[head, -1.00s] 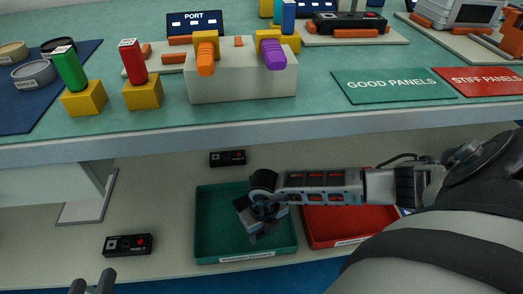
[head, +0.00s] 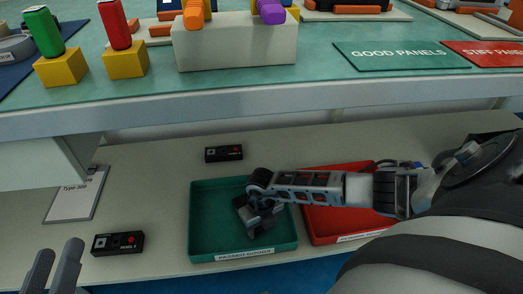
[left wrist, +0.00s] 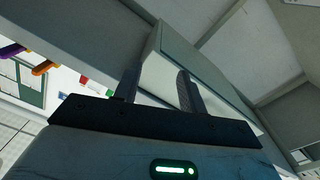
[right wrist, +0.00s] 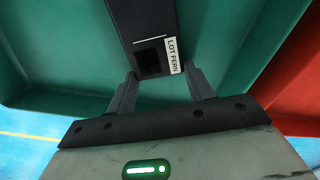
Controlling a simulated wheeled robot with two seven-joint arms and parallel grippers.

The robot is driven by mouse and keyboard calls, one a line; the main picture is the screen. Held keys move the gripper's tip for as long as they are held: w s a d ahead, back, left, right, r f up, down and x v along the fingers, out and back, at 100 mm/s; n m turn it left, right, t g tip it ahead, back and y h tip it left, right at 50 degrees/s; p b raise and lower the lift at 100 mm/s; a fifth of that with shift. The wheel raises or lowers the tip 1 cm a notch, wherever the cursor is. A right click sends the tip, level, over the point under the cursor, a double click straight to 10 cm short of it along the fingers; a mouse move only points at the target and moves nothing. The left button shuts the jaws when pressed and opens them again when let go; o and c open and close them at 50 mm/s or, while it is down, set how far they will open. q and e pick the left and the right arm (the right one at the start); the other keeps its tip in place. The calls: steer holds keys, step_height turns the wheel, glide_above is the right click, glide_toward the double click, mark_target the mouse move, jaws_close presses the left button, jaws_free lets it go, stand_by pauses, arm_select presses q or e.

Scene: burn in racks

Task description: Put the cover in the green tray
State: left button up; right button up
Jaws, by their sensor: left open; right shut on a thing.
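The green tray (head: 200,235) lies on the lower shelf, with a label on its front edge. My right gripper (head: 258,222) is over the tray. In the right wrist view, my right gripper (right wrist: 160,85) is shut on a dark, box-like piece with a white label (right wrist: 145,40), which I take to be the cover. It is over the green tray floor (right wrist: 230,50); I cannot tell if it touches it. In the head view the arm mostly hides the piece. My left gripper (head: 55,265) is open and empty at the lower left; its fingers also show in the left wrist view (left wrist: 158,80).
A red tray (head: 325,232) stands right beside the green one, partly under my right arm. Two black panels (head: 224,153) (head: 118,243) lie on the shelf behind and left of the green tray. The workbench edge (head: 250,95) overhangs the shelf. A clipboard (head: 75,195) lies at left.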

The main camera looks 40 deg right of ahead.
arm_select(q)
steer(key=shift+r, duration=0.1)
arm_select(e)
steer(key=shift+f, duration=0.1)
steer(key=o, duration=1.1)
arm_select(q)
steer(key=shift+w, duration=0.1)
arm_select(e)
steer(key=shift+o, duration=0.2)
arm_select(q)
steer(key=shift+r, duration=0.1)
arm_select(e)
steer(key=shift+r, duration=0.3)
step_height(320, 180, up, 3)
steer(key=shift+r+p, duration=0.1)
steer(key=shift+p, duration=0.95)
arm_select(q)
steer(key=f+p, duration=0.1)
steer(key=s+f+g+y+p, duration=0.1)
steer(key=f+g+y+p, duration=0.1)
steer(key=shift+s+a+f+m, duration=0.15)
steer(key=shift+s+a+m, duration=0.05)
steer(key=shift+a+m, duration=0.15)
arm_select(e)
step_height(320, 180, up, 8)
steer(key=shift+r, duration=0.25)
